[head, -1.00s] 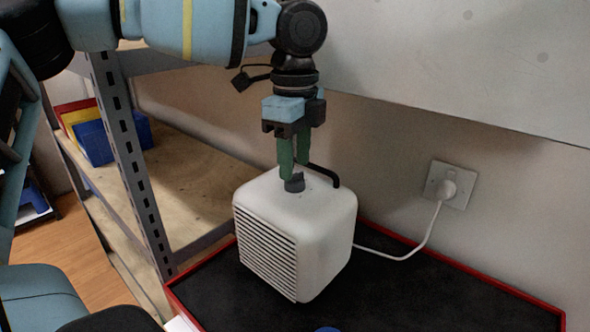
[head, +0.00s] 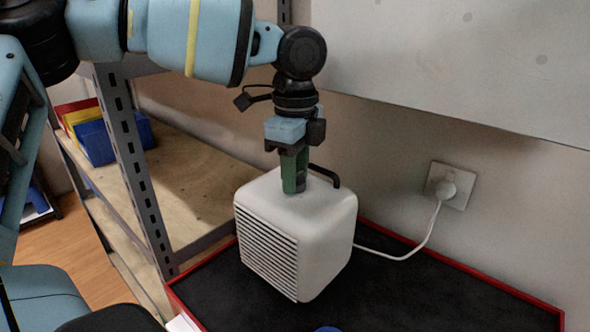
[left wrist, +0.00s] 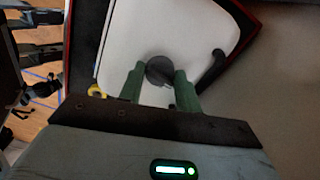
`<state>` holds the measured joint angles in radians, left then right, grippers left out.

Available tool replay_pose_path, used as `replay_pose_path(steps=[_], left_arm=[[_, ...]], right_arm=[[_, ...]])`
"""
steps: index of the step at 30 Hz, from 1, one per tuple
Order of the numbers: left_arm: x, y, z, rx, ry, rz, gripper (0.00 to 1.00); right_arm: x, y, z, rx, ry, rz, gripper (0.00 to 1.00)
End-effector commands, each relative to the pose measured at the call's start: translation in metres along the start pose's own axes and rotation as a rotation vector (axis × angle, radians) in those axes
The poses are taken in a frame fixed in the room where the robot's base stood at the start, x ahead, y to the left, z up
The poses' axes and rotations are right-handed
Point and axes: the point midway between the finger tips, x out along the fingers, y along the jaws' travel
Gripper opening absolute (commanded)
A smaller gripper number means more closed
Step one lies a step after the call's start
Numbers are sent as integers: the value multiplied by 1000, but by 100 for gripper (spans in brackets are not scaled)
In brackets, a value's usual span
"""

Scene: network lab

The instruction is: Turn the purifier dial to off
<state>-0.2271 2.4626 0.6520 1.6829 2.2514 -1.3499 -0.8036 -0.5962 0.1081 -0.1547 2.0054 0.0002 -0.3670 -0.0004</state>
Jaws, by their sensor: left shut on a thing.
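The white purifier (head: 297,232) stands on a black red-edged surface, with a slatted grille on its front left face. Its dark round dial (left wrist: 159,72) is on the top face, between my left gripper's fingers in the left wrist view. My left gripper (head: 295,188) points straight down from above, its green fingers shut on the dial. In the head view the fingers hide most of the dial. In the left wrist view the gripper (left wrist: 160,85) has one finger on each side of it. The dial's marks cannot be read. My right gripper is not in view.
A black handle (head: 325,175) rises from the purifier's top behind the dial. A white cord runs to a wall socket (head: 450,186) at the right. A shelf with a metal post (head: 133,165) and blue bin (head: 95,143) stands at the left. The black surface (head: 410,290) is clear at right.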

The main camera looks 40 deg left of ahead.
Motion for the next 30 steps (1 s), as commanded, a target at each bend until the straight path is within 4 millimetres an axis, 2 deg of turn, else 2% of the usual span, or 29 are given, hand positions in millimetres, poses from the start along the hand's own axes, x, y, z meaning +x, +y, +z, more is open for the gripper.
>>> replay_pose_path(steps=[6,15,16,17,26,30], left_arm=[[-1,0,0,-98,0,1,11],[0,0,0,-107,0,1,11],[0,0,0,-107,0,1,38],[0,0,0,-107,0,1,41],[-1,0,0,-107,0,0,43],[-12,-1,0,-107,1,-3,43]], right_arm=[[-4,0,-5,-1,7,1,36],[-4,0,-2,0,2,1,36],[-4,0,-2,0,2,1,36],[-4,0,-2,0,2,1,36],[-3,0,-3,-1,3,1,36],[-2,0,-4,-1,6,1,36]])
